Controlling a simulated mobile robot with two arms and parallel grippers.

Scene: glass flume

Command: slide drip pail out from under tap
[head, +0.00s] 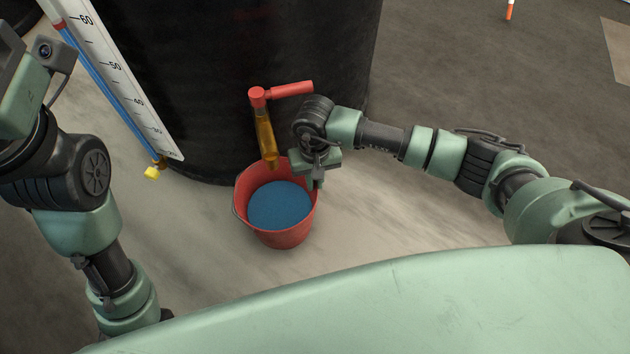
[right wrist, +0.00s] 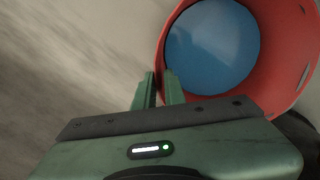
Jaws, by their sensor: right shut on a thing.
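The drip pail (head: 283,238) is red, stands upright on the floor and holds blue liquid (head: 280,205). The tap (head: 266,140) has a red lever and an amber spout. Its spout end is above the pail's back rim. My right gripper (head: 317,182) is shut on the pail's right rim. In the right wrist view, the fingers (right wrist: 160,88) close at the edge of the pail (right wrist: 275,88). Of my left gripper, only the body with its camera shows at the upper left (head: 22,88); its fingers are out of frame.
A large black tank (head: 200,80) stands right behind the pail. A white level scale (head: 115,70) with a blue tube leans at its left, with a yellow piece (head: 152,173) at the bottom. The pale floor in front and to the left of the pail is clear.

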